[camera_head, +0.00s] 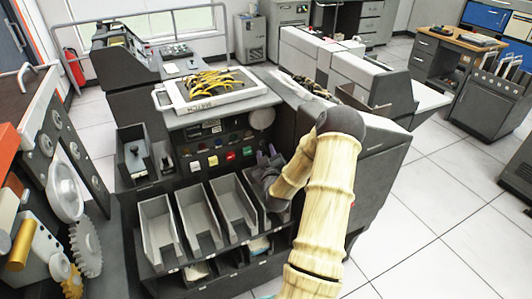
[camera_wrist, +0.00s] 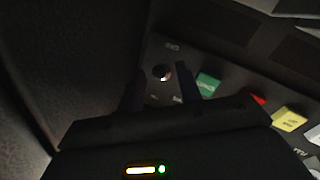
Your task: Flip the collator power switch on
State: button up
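The collator (camera_head: 225,140) is a dark grey machine with a row of colored buttons on its front panel. Its power switch (camera_wrist: 161,73) is a small round-based toggle with a light tip on a dark plate, seen in the wrist view; the plate's small labels are too blurred to read. My gripper (camera_wrist: 160,88) is open, with one dark finger on each side of the switch. I cannot tell whether a finger touches it. In the head view my gripper (camera_head: 268,158) is at the right end of the button row, and it and my arm hide the switch.
Beside the switch are a green button (camera_wrist: 207,84), a red one and a yellow one (camera_wrist: 289,118). Open grey card pockets (camera_head: 235,210) lie below the panel. A tray (camera_head: 215,98) of yellow cables sits on top. A dark wall (camera_wrist: 70,60) stands close on the wrist view's left.

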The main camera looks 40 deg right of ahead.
jog(key=shift+w+d, duration=0.1)
grip_shut()
